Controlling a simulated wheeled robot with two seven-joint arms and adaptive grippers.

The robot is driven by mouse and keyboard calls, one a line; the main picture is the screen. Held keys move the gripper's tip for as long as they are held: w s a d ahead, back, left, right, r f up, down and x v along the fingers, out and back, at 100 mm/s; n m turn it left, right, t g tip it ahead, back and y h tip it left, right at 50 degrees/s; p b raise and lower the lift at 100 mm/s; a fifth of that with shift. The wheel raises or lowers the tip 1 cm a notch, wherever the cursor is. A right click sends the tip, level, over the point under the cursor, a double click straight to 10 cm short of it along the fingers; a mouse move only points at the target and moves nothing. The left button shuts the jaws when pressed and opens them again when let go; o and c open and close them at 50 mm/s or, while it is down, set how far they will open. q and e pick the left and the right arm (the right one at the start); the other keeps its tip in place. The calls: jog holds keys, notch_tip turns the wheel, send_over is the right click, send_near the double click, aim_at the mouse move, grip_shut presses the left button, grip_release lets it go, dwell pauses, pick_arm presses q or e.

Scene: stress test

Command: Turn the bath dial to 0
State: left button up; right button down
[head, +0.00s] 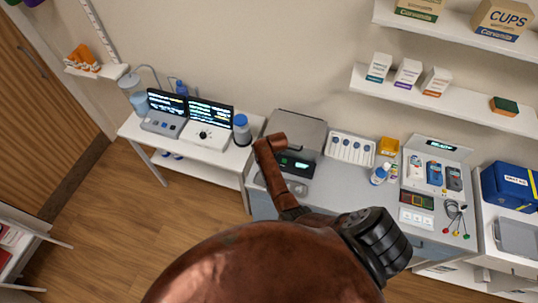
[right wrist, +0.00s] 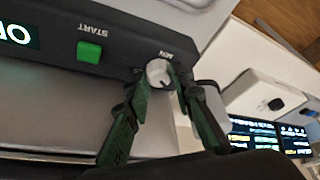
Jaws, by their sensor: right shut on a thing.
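In the right wrist view, which is upside down, a round silver dial (right wrist: 157,70) sits on the dark front panel of a unit, beside small lettering and a green START button (right wrist: 90,52). My right gripper (right wrist: 160,77) is shut on the dial, one finger on each side. A small dark mark shows on the dial, but I cannot read its setting. In the head view the grey unit (head: 298,128) with a lit display stands on the bench; my brown arm hides its dial and my right gripper. My left gripper is in neither view.
Left of the unit, a white side table holds a bottle (head: 241,131), a white device with a black knob (head: 203,135) and lit screens. To its right are a tray (head: 351,149), a small bottle (head: 379,174) and a panel of meters (head: 434,172). Shelves hang above.

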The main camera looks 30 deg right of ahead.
jog(key=shift+r, duration=0.1)
jog(key=c, duration=1.7)
grip_release()
jog(key=shift+o, duration=0.2)
